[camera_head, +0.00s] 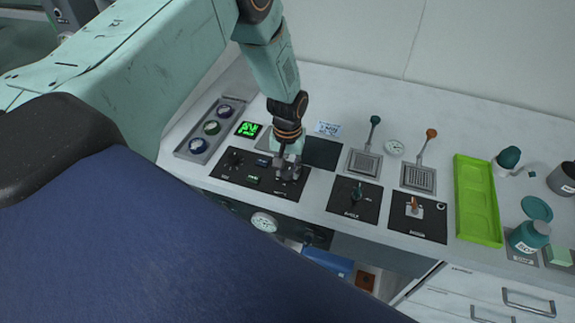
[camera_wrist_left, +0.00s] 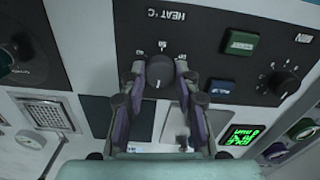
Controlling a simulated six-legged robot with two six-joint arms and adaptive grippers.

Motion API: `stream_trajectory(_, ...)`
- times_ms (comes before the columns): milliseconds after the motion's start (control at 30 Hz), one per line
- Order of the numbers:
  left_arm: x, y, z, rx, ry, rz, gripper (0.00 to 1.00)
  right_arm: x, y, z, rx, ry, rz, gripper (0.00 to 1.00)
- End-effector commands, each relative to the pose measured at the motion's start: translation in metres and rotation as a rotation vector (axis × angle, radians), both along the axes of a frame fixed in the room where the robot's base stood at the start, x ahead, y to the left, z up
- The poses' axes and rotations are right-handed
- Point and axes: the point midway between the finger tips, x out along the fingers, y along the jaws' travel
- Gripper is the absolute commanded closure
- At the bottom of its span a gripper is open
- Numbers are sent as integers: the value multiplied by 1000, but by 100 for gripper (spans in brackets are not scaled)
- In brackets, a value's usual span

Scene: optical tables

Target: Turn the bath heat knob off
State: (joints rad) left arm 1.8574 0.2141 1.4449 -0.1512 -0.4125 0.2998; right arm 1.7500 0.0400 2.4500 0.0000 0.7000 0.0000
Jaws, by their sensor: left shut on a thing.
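The dark round heat knob (camera_wrist_left: 160,72) sits on a black panel (camera_wrist_left: 100,30) under the printing "HEAT °C", with small scale marks around it. Its exact setting is too small to read. My left gripper (camera_wrist_left: 160,66) has one finger on each side of the knob and is shut on it. In the head view my left gripper (camera_head: 288,168) comes down from above onto the right part of the black control panel (camera_head: 228,178), and it hides the knob there. My right gripper is not in view.
A second knob (camera_wrist_left: 284,83) and a green button (camera_wrist_left: 240,42) share the panel. A green-lit display (camera_head: 248,129) is just behind it.

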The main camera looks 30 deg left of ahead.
Motion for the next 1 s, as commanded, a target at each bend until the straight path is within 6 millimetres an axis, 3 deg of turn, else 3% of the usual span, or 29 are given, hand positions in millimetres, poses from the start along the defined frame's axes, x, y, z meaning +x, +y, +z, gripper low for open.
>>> stream_trajectory(733,4,1,2,1,-10,82,100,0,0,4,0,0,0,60)
stream_trajectory(767,4,1,2,1,-10,82,66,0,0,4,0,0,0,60)
stream_trajectory(1000,2,1,1,0,-5,81,46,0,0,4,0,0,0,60)
